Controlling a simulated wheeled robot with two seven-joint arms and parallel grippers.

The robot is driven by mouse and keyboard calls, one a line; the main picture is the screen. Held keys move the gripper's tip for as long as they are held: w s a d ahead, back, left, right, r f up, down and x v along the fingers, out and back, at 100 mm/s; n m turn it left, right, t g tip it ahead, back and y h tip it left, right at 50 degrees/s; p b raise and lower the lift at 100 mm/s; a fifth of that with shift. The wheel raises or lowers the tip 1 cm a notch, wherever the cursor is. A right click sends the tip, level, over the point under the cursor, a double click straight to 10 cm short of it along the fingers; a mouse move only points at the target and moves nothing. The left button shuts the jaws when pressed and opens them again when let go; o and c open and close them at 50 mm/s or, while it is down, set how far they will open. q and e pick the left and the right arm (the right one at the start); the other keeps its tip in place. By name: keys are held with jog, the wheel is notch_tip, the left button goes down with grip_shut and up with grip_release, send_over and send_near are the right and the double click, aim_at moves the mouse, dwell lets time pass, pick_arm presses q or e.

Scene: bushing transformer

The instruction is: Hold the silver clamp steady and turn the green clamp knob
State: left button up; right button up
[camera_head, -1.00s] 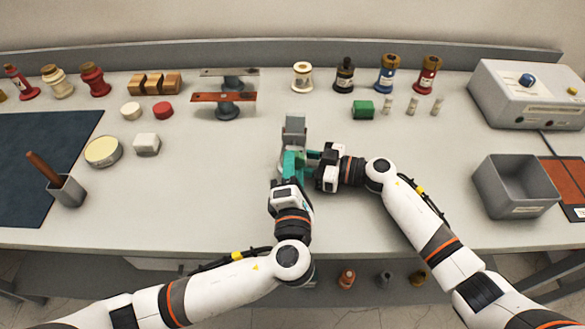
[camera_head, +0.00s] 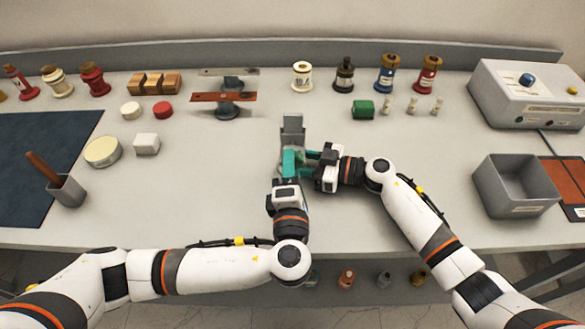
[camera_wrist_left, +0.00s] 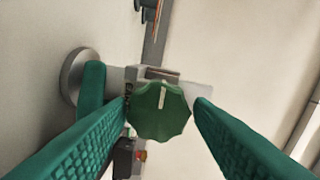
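The silver clamp (camera_head: 292,128) stands upright near the middle of the bench. Its dark green scalloped knob (camera_wrist_left: 160,110), with a white mark, faces the left wrist camera. My left gripper (camera_head: 289,158) is in front of the clamp. In the left wrist view, its green fingers (camera_wrist_left: 162,102) are apart on either side of the knob, with a narrow gap at the right finger. My right gripper (camera_head: 310,162) reaches in from the right, its fingers at the clamp's side. One of them shows beside the clamp in the left wrist view; their contact is hidden.
Behind the clamp stands a support with a red bar (camera_head: 224,97). A grey bin (camera_head: 514,187) is at the right, a pen cup (camera_head: 67,190) at the left.

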pick_arm(q)
jog(key=shift+o, duration=1.3)
jog(key=s, duration=1.2)
pick_arm(e)
jog(key=o, duration=0.8)
jog(key=shift+d, duration=0.1)
